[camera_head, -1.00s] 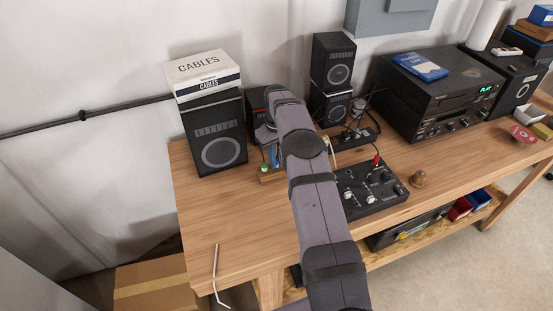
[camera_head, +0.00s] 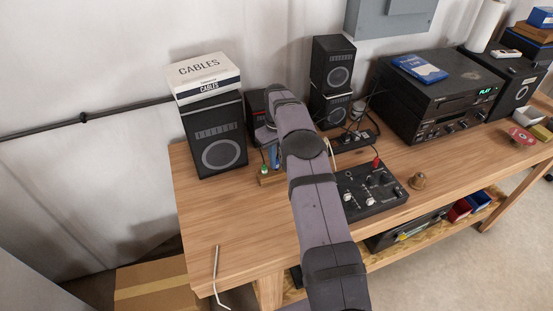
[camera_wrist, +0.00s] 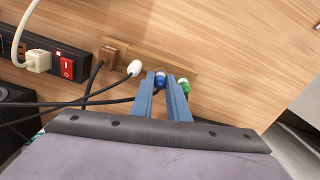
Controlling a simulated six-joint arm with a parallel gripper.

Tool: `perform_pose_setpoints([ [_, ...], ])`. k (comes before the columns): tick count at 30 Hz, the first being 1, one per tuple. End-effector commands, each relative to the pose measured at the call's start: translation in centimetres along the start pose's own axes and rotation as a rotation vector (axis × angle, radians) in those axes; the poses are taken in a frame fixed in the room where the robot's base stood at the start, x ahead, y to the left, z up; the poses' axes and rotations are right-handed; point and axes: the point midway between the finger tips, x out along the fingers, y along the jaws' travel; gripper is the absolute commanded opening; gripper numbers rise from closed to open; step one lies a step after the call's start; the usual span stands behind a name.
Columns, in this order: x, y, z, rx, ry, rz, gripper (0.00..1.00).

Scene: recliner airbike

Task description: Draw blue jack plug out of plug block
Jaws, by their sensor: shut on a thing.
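The wooden plug block (camera_wrist: 178,66) lies on the bench, and its left end (camera_head: 268,180) shows beside my arm in the head view. The blue jack plug (camera_wrist: 160,81) is between my gripper's fingertips (camera_wrist: 163,77), near the block's front edge. My gripper is shut on it. I cannot tell how deep the plug sits in the block. A green plug (camera_wrist: 184,86) is just right of the fingers, and a white plug (camera_wrist: 134,68) is to their left. In the head view my arm hides most of the block and the blue plug.
A power strip with a red switch (camera_wrist: 67,67) and black cables (camera_wrist: 75,103) are left of the block in the wrist view. In the head view a speaker (camera_head: 216,138) stands left, a mixer (camera_head: 372,190) right. The front left bench top is mostly clear.

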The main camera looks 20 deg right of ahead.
Motion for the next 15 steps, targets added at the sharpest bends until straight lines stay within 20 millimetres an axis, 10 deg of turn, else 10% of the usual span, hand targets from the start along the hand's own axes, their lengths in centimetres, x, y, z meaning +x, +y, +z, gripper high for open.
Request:
perform_pose_setpoints([
  [15, -1.3, 0.0, 0.0, 0.000, 0.001, 0.000, 0.00],
])
